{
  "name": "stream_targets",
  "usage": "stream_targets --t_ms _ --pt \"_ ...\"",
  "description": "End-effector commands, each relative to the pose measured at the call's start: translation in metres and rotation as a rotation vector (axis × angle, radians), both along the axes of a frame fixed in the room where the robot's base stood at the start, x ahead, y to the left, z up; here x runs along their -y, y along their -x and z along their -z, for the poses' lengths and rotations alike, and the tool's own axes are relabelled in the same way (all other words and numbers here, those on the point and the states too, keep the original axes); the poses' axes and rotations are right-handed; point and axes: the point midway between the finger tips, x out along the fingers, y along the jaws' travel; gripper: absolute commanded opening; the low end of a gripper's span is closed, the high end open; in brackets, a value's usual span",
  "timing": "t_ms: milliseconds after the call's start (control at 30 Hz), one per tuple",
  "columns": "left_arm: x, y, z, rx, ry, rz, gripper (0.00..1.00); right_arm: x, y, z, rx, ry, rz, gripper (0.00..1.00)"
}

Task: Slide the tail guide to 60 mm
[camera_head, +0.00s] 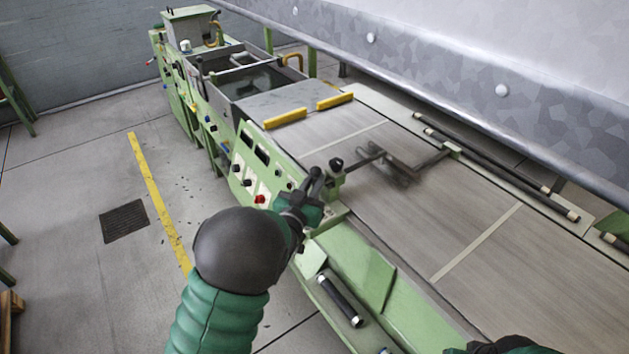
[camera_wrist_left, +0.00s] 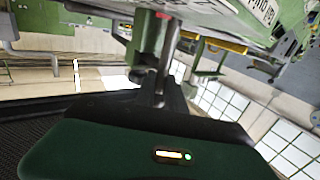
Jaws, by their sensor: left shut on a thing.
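The tail guide (camera_head: 398,170) is a dark grey metal bracket lying across the grey conveyor bed (camera_head: 480,270), and part of it looks blurred. A black knob (camera_head: 336,164) stands at its near end, by the green side rail. My left gripper (camera_head: 316,182) is at that near end, shut on what appears to be the guide's handle; its fingers hide the exact contact. In the left wrist view a grey metal rod (camera_wrist_left: 163,65) rises from the jaws toward a green block. My right gripper (camera_head: 500,346) shows only in part at the bottom edge. I cannot read a scale.
The green control panel (camera_head: 255,172) with a red button is left of my left gripper. Yellow bars (camera_head: 285,118) edge the plate at the bed's far end. Black rods (camera_head: 500,170) run along the far side. A black-handled bar (camera_head: 340,300) sits on the near side.

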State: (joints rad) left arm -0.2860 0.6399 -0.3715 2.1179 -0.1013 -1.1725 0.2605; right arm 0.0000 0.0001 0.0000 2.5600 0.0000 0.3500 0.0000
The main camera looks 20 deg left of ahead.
Motion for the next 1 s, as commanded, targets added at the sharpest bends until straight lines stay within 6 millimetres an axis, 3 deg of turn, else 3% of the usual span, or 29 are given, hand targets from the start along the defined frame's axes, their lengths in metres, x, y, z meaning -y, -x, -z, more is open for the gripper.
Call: stream_targets --t_ms 33,367,600,800,833,1000 --pt "-0.009 -0.002 -0.009 0.019 0.0 -0.018 0.0 0.0 0.0 -0.001 0.0 0.0 0.0 0.56" --pt "-0.009 -0.002 -0.01 0.022 0.001 -0.018 0.0 0.0 0.0 0.0 0.0 0.0 0.0 0.56" --pt "-0.022 0.014 -0.01 0.024 0.001 -0.019 0.0 0.0 0.0 0.007 0.0 0.0 0.0 0.56" --pt "-0.021 0.014 -0.011 0.024 0.0 -0.017 0.0 0.0 0.0 0.006 0.0 0.0 0.0 0.56" --pt "-0.021 0.014 -0.011 0.024 0.0 -0.017 0.17 0.0 0.0 0.006 0.0 0.0 0.0 0.56" --pt "-0.019 0.014 -0.011 0.024 0.001 -0.015 0.37 0.0 0.0 0.006 0.0 0.0 0.0 0.56"
